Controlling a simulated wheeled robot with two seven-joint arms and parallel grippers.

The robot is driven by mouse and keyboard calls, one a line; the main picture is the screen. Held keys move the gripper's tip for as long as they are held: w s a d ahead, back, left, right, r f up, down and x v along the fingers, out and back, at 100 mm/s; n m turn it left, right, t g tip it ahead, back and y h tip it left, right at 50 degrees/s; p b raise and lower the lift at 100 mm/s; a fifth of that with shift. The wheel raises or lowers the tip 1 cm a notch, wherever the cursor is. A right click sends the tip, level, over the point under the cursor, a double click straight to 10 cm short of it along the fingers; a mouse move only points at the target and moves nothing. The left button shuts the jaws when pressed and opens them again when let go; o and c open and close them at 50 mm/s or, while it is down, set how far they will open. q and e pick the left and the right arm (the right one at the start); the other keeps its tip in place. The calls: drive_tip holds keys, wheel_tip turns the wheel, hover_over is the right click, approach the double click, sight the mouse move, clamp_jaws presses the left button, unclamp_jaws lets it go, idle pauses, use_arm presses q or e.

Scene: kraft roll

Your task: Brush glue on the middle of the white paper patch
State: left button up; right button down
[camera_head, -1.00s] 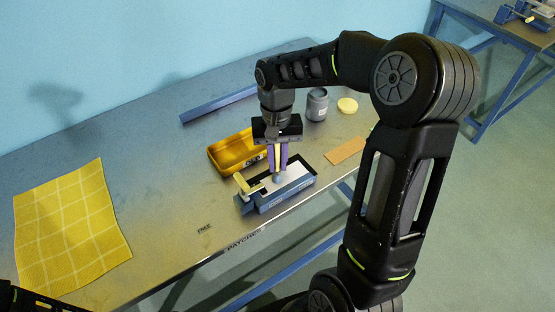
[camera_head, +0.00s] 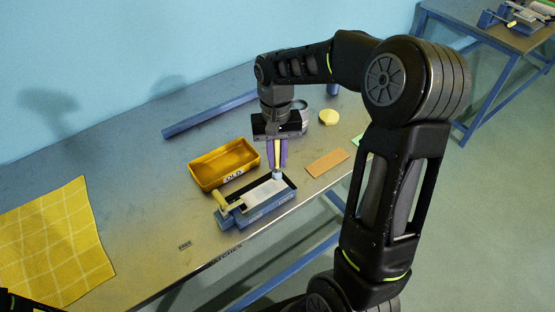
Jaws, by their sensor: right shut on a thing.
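The white paper patch (camera_head: 258,196) lies flat on a blue holder (camera_head: 226,221) with a dark top, near the table's front edge. A clamp with a pale yellow handle (camera_head: 222,200) is at the holder's left end. A grey pot (camera_head: 302,110) is partly hidden behind my gripper.
A yellow tray marked OLD (camera_head: 224,165) stands behind the holder. A blue bar (camera_head: 205,117) lies farther back. A brown strip (camera_head: 327,162) and a pale yellow disc (camera_head: 329,117) are to the right. A yellow checked cloth (camera_head: 52,245) lies left.

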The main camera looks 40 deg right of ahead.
drive_tip(key=shift+w+d+r+p, duration=0.1)
drive_tip(key=shift+d+r+p, duration=0.1)
drive_tip(key=shift+r+p, duration=1.35)
drive_tip(key=shift+r, duration=0.8)
drive_tip(key=shift+a, duration=0.1)
